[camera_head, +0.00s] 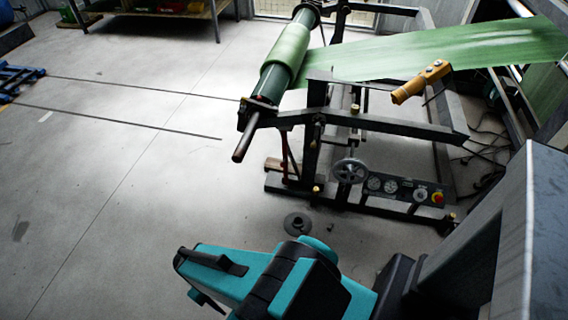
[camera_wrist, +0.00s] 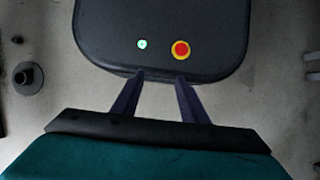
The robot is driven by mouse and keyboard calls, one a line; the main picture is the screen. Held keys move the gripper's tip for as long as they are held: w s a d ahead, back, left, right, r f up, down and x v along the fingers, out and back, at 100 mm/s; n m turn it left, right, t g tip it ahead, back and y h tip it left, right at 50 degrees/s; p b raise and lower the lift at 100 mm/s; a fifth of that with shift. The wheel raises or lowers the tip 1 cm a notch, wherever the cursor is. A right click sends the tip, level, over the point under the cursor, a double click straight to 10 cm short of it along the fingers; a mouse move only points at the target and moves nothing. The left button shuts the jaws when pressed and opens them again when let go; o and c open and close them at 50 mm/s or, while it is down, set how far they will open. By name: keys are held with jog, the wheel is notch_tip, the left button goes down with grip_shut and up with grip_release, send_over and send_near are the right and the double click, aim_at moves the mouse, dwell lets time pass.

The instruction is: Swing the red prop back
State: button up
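The red prop looks to be the thin dark-red bar (camera_head: 284,150) at the left end of the machine frame, below the roll, in the head view. It is small and partly lost against the dark frame, so I cannot tell its exact position. It does not show in the wrist view. My gripper (camera_wrist: 160,75) points down over my own dark base with its two fingers apart and nothing between them. In the head view my teal arm is folded low in front, clear of the machine; the fingers are not clear there.
The machine frame (camera_head: 390,127) carries a green roll (camera_head: 287,58) with its web running right. A handwheel (camera_head: 350,171) and control panel (camera_head: 405,188) face me. A yellow pendant (camera_head: 421,82) hangs above. A dark disc (camera_head: 297,224) lies on the floor.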

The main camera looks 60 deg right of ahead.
jog(key=w+d+f+m+t+y+b, duration=0.1)
jog(key=w+d+f+t+b, duration=0.3)
jog(key=w, duration=0.4)
jog(key=w+d+f+t+b, duration=0.3)
jog(key=w+f+b, duration=0.2)
jog(key=w+f, duration=0.25)
jog(key=w+d+f+m+t+h+b, duration=0.25)
jog(key=w+d+t+b, duration=0.25)
jog(key=w+d+b, duration=0.6)
jog(key=w+d+r+m+t+h+b, duration=0.1)
jog(key=d+t+h+b, duration=0.15)
jog(key=d, duration=0.85)
jog(key=w+d+r+m+t+h+b, duration=0.1)
jog(key=w+d+r+m+h+b, duration=0.2)
jog(key=d, duration=0.9)
jog(key=s+d+r+m+g+h+b, duration=0.1)
jog(key=s+d+g+h+b, duration=0.1)
jog(key=s+d+h+b, duration=0.2)
jog(key=s+d+r+m+g+h+b, duration=0.2)
jog(key=s+d+h+b, duration=0.2)
jog(key=s+d, duration=0.6)
jog(key=d+h, duration=0.2)
jog(key=d, duration=0.2)
jog(key=shift+s+r, duration=0.2)
jog(key=shift+s, duration=0.15)
